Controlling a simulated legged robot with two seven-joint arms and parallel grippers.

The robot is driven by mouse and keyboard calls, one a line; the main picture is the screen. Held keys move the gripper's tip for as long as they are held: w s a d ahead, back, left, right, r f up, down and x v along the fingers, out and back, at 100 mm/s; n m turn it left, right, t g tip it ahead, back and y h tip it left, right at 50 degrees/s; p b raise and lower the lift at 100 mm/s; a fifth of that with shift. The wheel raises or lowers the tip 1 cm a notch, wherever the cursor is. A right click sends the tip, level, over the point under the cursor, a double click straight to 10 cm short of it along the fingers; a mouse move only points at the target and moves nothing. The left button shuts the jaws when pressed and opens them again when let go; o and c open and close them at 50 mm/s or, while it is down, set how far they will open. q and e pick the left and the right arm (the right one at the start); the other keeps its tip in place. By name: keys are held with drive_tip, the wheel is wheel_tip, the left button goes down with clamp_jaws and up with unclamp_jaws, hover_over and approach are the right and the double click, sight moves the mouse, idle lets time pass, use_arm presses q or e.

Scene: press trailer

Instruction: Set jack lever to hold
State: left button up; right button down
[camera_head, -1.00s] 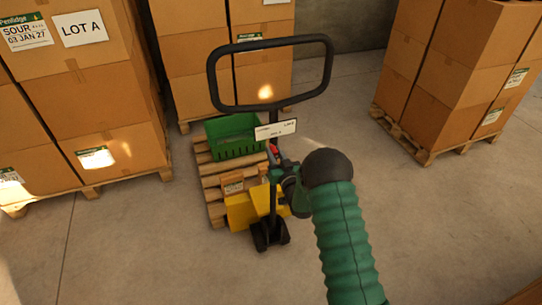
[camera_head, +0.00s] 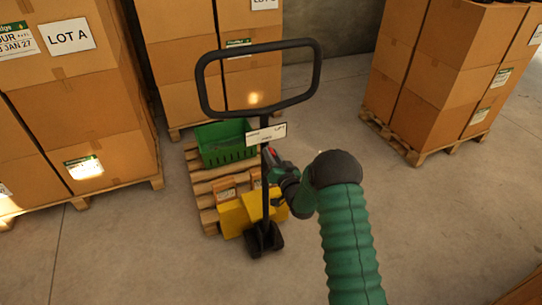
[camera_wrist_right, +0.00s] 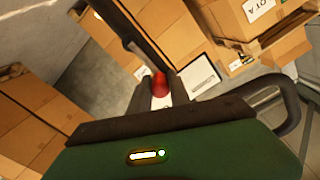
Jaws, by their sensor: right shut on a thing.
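The pallet jack's black loop handle (camera_head: 204,92) stands up in the middle of the head view, above the yellow jack body (camera_head: 236,217). A white label plate (camera_head: 266,135) sits below the loop; its print is too small to read. The red lever knob (camera_wrist_right: 159,84) shows between the fingers of my right gripper (camera_wrist_right: 158,92) in the right wrist view, and the gripper is shut on it. In the head view my right gripper (camera_head: 272,160) is at the handle's shaft, just below the plate, and mostly hides the lever. My left gripper is not in view.
A wooden pallet (camera_head: 203,187) under the jack carries a green crate (camera_head: 226,150) and small boxes. Stacks of cartons stand on pallets at left (camera_head: 88,110), at back (camera_head: 185,60) and at right (camera_head: 443,70). Bare concrete floor (camera_head: 440,215) lies right of my arm.

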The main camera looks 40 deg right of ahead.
drive_tip(key=shift+d, duration=0.15)
drive_tip(key=c, duration=1.2)
unclamp_jaws()
drive_tip(key=shift+s, duration=0.1)
drive_tip(key=v, duration=1.6)
drive_tip(key=shift+s, duration=0.35)
drive_tip(key=shift+f, duration=0.1)
